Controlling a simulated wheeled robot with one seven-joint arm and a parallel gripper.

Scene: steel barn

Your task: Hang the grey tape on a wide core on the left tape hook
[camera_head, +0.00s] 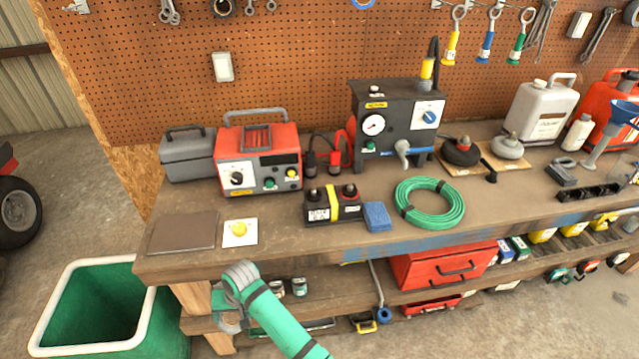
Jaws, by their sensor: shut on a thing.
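My teal arm (280,323) comes up from the bottom edge to a grey joint (241,277) in front of the bench's left leg. A grey part of it (229,320) bends down from there. I see no fingertips, so my gripper and anything in it are hidden or outside the picture. I cannot make out the grey tape on a wide core. At the top edge, a dark ring with a tan inside (223,8) hangs on the pegboard (300,50), partly cut off. A blue ring (363,3) is also cut off there. I cannot tell which hook is the left tape hook.
The workbench (285,240) holds a red charger (258,160), a black pump unit (392,120), a green hose coil (429,202) and a blue sponge (377,216). A green bin (100,305) stands at lower left. Wrenches hang at the upper right. The bench's front-left strip is fairly clear.

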